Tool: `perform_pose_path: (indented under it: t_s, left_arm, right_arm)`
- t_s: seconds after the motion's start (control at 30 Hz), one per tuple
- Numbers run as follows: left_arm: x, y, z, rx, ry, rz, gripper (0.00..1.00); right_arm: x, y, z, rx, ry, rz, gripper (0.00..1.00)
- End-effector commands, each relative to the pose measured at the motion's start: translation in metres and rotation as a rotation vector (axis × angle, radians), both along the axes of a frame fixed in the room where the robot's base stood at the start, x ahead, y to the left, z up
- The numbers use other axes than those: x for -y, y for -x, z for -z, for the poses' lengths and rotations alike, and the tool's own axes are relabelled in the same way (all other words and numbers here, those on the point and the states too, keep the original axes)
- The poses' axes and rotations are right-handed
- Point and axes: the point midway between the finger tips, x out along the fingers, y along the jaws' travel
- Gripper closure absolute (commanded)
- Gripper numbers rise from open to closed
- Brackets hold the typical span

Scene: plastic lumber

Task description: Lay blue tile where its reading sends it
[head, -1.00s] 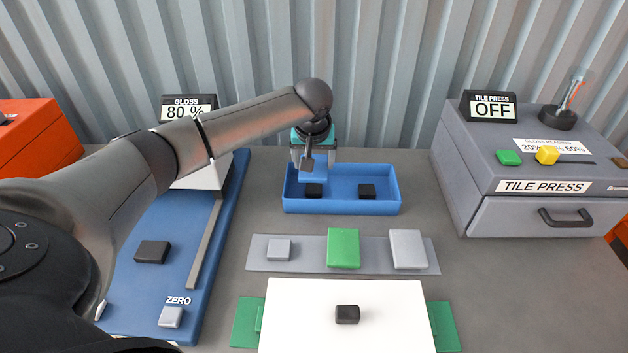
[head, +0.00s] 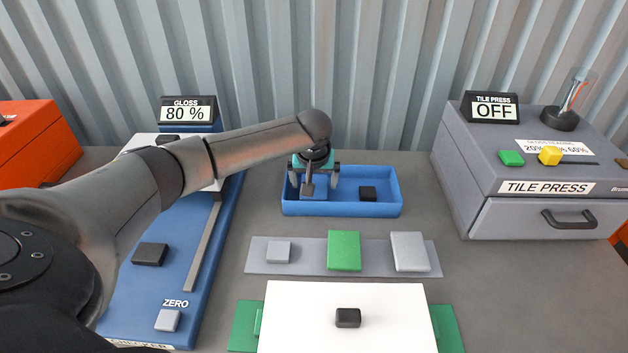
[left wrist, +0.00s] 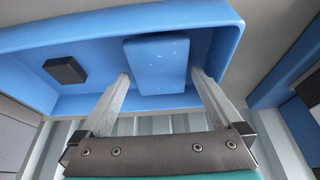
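The blue tile (head: 313,191) lies at the left side of the blue tray (head: 343,208), over the spot of the left dark block. It also shows in the left wrist view (left wrist: 157,65), with fingertips close to both its sides. My left gripper (head: 314,180) is open above it, its two fingers spread apart; whether they touch the tile I cannot tell. The gloss display (head: 187,113) reads 80 %. The tile press (head: 545,187) has a display (head: 491,109) reading OFF, and a label (head: 552,147) headed gloss reading, partly hidden. My right gripper is not in view.
A second dark block (head: 367,193) sits in the tray's right side. A grey strip (head: 378,255) in front holds grey and green tiles (head: 344,250). A white board (head: 300,320) with a dark block lies nearest. The blue gloss base (head: 200,240) is at left, partly behind my arm.

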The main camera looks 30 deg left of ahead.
Motion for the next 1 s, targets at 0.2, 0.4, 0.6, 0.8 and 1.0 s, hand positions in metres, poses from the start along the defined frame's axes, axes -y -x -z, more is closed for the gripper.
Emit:
perform_pose_path:
  t_s: [0.2,0.4,0.6,0.8,1.0]
  left_arm:
    - [0.000,0.000,-0.002,0.001,-0.001,0.000,0.00]
    - [0.004,0.005,-0.022,0.002,0.002,0.001,0.00]
    - [0.011,0.018,-0.059,0.003,0.001,0.001,0.00]
    - [0.019,0.031,-0.093,0.002,0.000,-0.001,0.00]
    - [0.023,0.038,-0.112,0.001,0.001,-0.001,0.00]
  right_arm:
    - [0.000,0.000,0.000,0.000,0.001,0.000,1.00]
    - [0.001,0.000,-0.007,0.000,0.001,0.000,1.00]
    - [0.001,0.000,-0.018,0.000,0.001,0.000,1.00]
    - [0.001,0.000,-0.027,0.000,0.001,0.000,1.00]
    - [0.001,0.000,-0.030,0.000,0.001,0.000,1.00]
